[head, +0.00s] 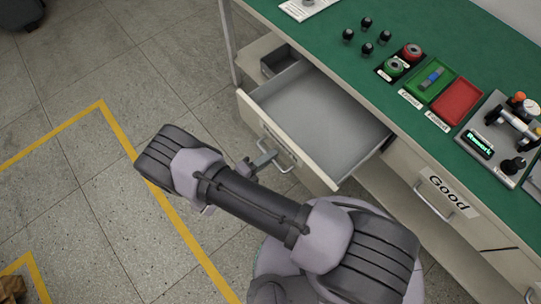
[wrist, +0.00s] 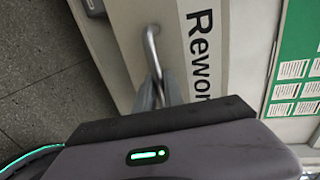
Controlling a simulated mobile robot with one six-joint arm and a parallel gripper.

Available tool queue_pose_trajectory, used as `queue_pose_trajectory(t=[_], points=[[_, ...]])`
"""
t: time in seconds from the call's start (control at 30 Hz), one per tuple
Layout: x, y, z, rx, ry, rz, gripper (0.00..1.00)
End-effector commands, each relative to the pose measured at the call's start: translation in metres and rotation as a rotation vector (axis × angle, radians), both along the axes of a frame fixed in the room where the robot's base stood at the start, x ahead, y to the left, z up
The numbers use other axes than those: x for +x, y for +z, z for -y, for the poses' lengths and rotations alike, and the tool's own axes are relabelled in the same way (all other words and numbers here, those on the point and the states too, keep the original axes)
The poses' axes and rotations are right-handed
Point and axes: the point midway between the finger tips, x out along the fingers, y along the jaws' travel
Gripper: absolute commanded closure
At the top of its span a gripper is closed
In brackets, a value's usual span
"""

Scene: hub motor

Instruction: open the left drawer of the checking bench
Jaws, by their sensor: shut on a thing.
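The left drawer (head: 316,172) of the green-topped checking bench (head: 330,35) is pulled well out, and its grey inside shows empty. Its front carries a "Rework" label (wrist: 200,50), readable in the wrist view. My gripper (head: 264,160) is at the bar handle (head: 288,160) on the drawer front, with its fingers shut on it. In the wrist view the handle (wrist: 152,45) runs down between the fingertips, which partly hide its lower end.
To the right is a shut drawer labelled "Good" (head: 440,195). On the bench top are several black knobs (head: 367,36), a green tray (head: 430,80), a red tray (head: 457,101) and a test fixture (head: 500,130).

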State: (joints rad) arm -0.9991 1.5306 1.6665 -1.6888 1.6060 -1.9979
Motion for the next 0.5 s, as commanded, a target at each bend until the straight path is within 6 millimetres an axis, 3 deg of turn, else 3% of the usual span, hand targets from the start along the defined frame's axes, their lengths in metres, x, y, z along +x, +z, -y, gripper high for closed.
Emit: queue_pose_trajectory(t=[0.2,0.23,0.33,0.5], points=[[0.0002,0.0001,-0.0001,0.0,0.0,0.0,1.0],[0.0002,0.0001,-0.0001,0.0,0.0,0.0,0.85],[0.0002,0.0002,-0.0001,0.0,0.0,0.0,0.66],[0.0002,0.0001,0.0,0.0,0.0,0.0,0.66]])
